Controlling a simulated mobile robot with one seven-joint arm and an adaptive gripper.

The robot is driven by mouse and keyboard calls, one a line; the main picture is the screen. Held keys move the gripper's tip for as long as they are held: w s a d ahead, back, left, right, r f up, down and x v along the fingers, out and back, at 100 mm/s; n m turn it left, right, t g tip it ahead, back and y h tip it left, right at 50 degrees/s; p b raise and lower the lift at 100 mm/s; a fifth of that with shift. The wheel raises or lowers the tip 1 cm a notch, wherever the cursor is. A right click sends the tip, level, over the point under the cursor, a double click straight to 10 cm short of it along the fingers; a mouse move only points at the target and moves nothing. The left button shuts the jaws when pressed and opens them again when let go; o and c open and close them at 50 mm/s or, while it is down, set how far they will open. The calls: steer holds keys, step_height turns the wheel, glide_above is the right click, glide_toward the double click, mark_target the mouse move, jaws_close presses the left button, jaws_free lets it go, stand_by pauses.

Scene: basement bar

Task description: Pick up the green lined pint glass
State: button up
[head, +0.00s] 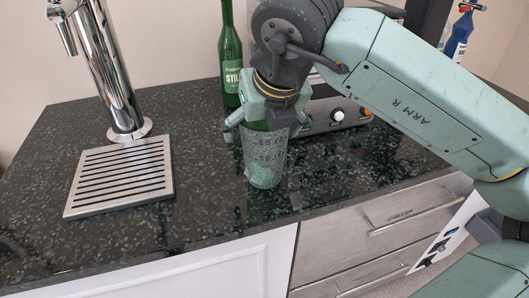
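A clear, faintly patterned pint glass (264,160) with a green tint low down stands upright on the dark speckled counter (345,165), near its front edge. My gripper (264,131) is above the glass and around its rim, pointing down. One finger shows at the left side of the rim and one at the right. Whether the fingers touch the glass or stand apart from it cannot be told. The rim is partly hidden by the gripper.
A chrome beer tap (103,70) stands at the left with a slotted drip tray (120,177) before it. A green bottle (231,65) stands behind the gripper. A metal appliance with knobs (330,118) is behind my arm. A blue bottle (459,35) is at the far right.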

steer(key=c, duration=1.4)
